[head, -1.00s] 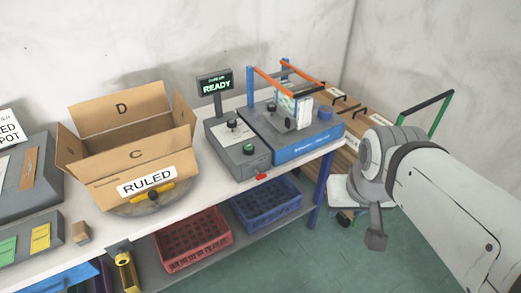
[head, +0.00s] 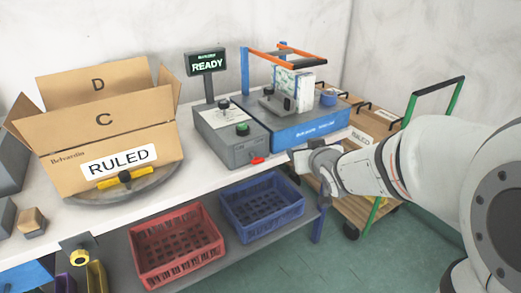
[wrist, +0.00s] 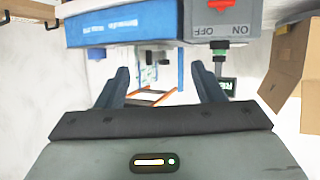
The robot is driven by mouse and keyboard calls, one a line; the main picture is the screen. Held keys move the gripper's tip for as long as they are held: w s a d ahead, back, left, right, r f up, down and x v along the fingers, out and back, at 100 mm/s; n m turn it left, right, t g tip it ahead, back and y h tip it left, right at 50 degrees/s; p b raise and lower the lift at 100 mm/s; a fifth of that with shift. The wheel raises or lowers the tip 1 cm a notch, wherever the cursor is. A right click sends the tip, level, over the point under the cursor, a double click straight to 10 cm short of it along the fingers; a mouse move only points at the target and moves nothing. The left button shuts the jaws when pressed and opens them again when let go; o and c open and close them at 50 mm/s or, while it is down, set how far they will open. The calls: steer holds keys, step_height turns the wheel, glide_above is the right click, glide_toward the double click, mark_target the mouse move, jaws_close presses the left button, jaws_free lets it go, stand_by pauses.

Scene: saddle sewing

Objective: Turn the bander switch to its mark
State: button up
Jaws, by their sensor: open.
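The bander (head: 305,130) is a blue-fronted machine with an orange-barred frame, standing on the bench. The grey control box (head: 235,145) is at its left, with a green knob on top. The red switch (head: 257,160) sticks out low on the box's front. In the wrist view the picture is upside down; the red switch (wrist: 221,5) is at the top edge, partly cut off, beside ON and OFF lettering. I cannot tell its exact setting. My gripper (wrist: 160,68) is open and empty, apart from the switch. In the head view it is right of the switch, in front of the bander.
A cardboard box labelled RULED (head: 118,160) stands on a turntable at the left. A READY display (head: 207,62) rises behind the control box. Red (head: 175,245) and blue crates (head: 262,207) sit on the lower shelf. A green-handled cart (head: 385,205) stands at the right.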

mark_target(257, 160)
steer(key=w+a+f+n+t+y+b, duration=0.2)
steer(key=w+a+f+n+y+b, duration=0.15)
steer(key=a+f+y+b, duration=0.6)
steer(key=w+a, duration=0.1)
steer(key=w, duration=0.1)
steer(key=w+a+f+h, duration=0.1)
steer(key=w, duration=0.1)
steer(key=w+a+h+b, duration=0.1)
steer(key=w, duration=0.1)
steer(key=shift+w+a+f, duration=0.3)
steer(key=shift+w, duration=0.05)
steer(key=shift+c, duration=0.4)
steer(key=c, duration=0.9)
